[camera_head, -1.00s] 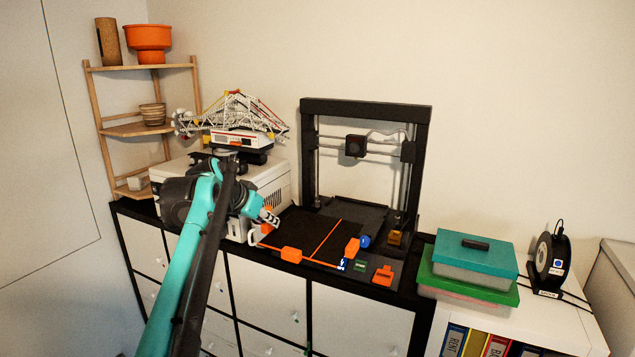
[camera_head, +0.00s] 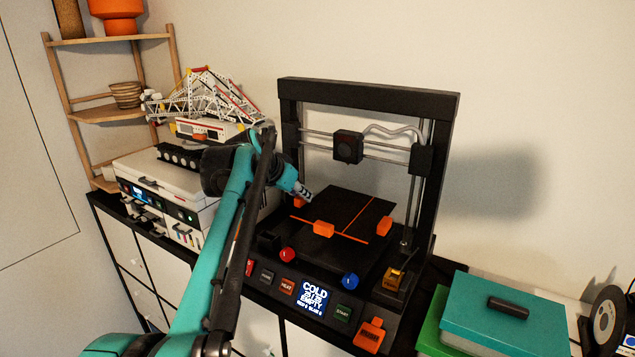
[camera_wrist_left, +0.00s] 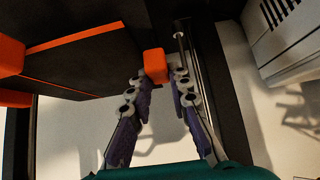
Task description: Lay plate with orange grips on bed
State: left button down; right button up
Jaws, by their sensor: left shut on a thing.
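The dark plate (camera_head: 337,207) has orange lines and orange grips at its edges. It lies over the dark printer bed (camera_head: 366,258) inside the printer frame. I cannot tell whether the plate touches the bed. My left gripper (camera_head: 303,194) is at the plate's left edge, shut on an orange grip (camera_head: 298,203). In the left wrist view, the two fingers (camera_wrist_left: 158,85) close around that orange grip (camera_wrist_left: 155,65), and the plate's dark face (camera_wrist_left: 80,65) shows to the left. My right gripper is not in view.
The black printer frame (camera_head: 449,150) rises around the plate, with the print head (camera_head: 348,147) above. The front panel has a display (camera_head: 314,294), a red knob (camera_head: 287,255) and a blue knob (camera_head: 350,281). A white machine (camera_head: 160,180) stands left, and a teal-lidded box (camera_head: 505,315) right.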

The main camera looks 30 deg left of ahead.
aim_at(297, 214)
pick_arm(q)
jog(key=shift+s+r, duration=0.2)
jog(key=shift+r, duration=0.05)
jog(key=shift+s+r, duration=0.15)
jog(key=shift+s, duration=0.25)
jog(key=shift+f, duration=0.25)
jog(key=shift+s+a+f+b, duration=0.1)
jog(key=shift+s+f+b, duration=0.3)
jog(key=shift+f+b, duration=0.5)
jog(key=shift+f, duration=0.1)
jog(key=f+b, duration=0.1)
jog(key=f, duration=0.1)
jog(key=shift+w+f+b, duration=0.2)
jog(key=shift+f+b, duration=0.15)
jog(key=shift+f, duration=0.45)
jog(key=shift+s+f+b, duration=0.15)
jog(key=shift+f+b, duration=0.25)
jog(key=shift+b, duration=0.1)
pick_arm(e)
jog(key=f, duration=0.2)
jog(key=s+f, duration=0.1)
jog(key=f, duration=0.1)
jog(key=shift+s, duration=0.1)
